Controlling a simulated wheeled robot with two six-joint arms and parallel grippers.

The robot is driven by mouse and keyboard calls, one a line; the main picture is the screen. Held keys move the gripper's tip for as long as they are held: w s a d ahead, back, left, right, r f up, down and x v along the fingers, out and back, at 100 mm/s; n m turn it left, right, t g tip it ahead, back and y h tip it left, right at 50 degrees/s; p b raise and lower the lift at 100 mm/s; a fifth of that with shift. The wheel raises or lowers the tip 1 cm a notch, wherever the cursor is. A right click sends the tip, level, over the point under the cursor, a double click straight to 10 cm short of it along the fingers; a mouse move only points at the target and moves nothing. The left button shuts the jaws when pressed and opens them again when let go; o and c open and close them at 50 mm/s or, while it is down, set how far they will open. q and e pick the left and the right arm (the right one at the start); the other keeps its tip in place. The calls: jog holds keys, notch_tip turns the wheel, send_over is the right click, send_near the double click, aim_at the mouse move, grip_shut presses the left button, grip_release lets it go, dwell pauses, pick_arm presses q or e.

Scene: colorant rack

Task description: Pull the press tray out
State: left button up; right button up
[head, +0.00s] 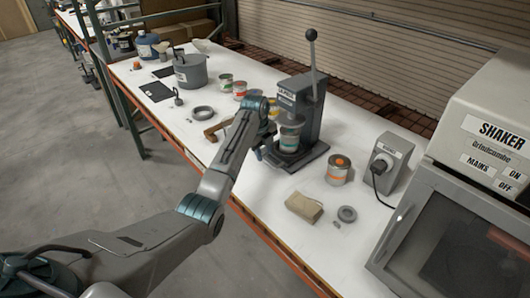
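The grey press (308,100) stands on the white bench with its long black-knobbed lever upright. My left gripper (262,149) points down at the tray's left front side, close beside the can. Its fingers are small and partly hidden by the wrist, so I cannot tell whether they are open or touch the tray. My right gripper is out of view.
The shaker (475,150) fills the right side. Several cans and a grey pot (190,71) stand behind left. The bench front before the press is clear.

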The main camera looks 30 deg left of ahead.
pick_arm(q)
jog(key=shift+w+f, duration=0.25)
jog(key=shift+f, duration=0.65)
jog(key=shift+s+f, duration=0.1)
jog(key=shift+s, duration=0.2)
jog(key=shift+w+f, duration=0.1)
grip_shut()
